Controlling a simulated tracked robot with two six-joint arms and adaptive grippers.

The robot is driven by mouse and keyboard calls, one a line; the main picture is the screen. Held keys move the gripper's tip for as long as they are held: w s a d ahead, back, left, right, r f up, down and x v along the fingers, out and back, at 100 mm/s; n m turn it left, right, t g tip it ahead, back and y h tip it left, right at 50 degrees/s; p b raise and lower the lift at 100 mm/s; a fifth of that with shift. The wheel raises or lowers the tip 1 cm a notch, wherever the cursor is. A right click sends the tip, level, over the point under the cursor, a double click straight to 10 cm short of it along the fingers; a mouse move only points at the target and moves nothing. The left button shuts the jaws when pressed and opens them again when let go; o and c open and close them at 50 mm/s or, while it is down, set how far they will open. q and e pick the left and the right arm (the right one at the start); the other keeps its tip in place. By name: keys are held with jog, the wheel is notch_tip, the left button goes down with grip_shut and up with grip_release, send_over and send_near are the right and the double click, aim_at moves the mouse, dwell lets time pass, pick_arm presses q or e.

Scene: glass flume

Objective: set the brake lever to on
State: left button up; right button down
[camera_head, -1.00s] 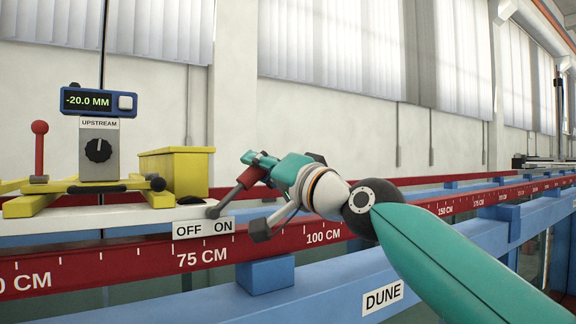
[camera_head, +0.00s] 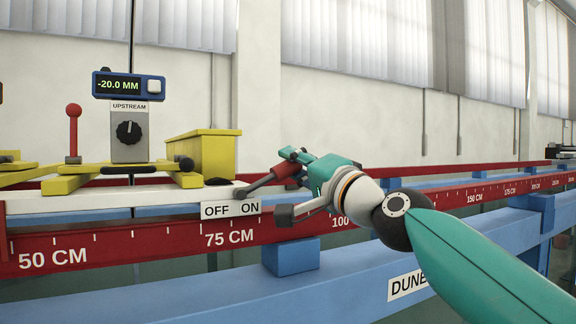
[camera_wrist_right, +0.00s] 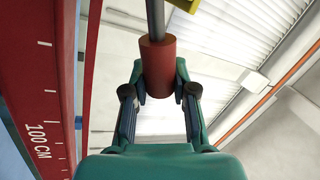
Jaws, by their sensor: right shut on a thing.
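The brake lever has a grey shaft and a dark red grip (camera_head: 284,172). Its foot is beside the OFF/ON label (camera_head: 230,209) on the carriage's white edge. The lever leans far over to the right, low, on the ON side. My right gripper (camera_head: 291,177) is shut on the red grip, its arm coming from the lower right. In the right wrist view the red grip (camera_wrist_right: 158,68) sits between the two fingers (camera_wrist_right: 160,92), with the shaft running up out of the picture. My left gripper is not in view.
The carriage carries a yellow box (camera_head: 206,152), a grey knob box (camera_head: 129,135), a display reading -20.0 MM (camera_head: 124,86) and another red-knobbed lever (camera_head: 73,130). A red scale rail (camera_head: 130,240) and blue beam (camera_head: 220,291) run along the front.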

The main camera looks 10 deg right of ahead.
jog(key=c, duration=1.4)
grip_release()
jog(key=shift+w+f, duration=0.15)
jog(key=shift+f, duration=0.2)
jog(key=o, duration=0.5)
jog(key=shift+s+d+r, duration=0.1)
jog(key=shift+s+d, duration=0.05)
jog(key=shift+s, duration=0.1)
jog(key=shift+r, duration=0.1)
jog(key=shift+s, duration=0.15)
jog(key=v, duration=1.1)
jog(key=shift+s+f, duration=0.25)
jog(key=shift+d, duration=0.1)
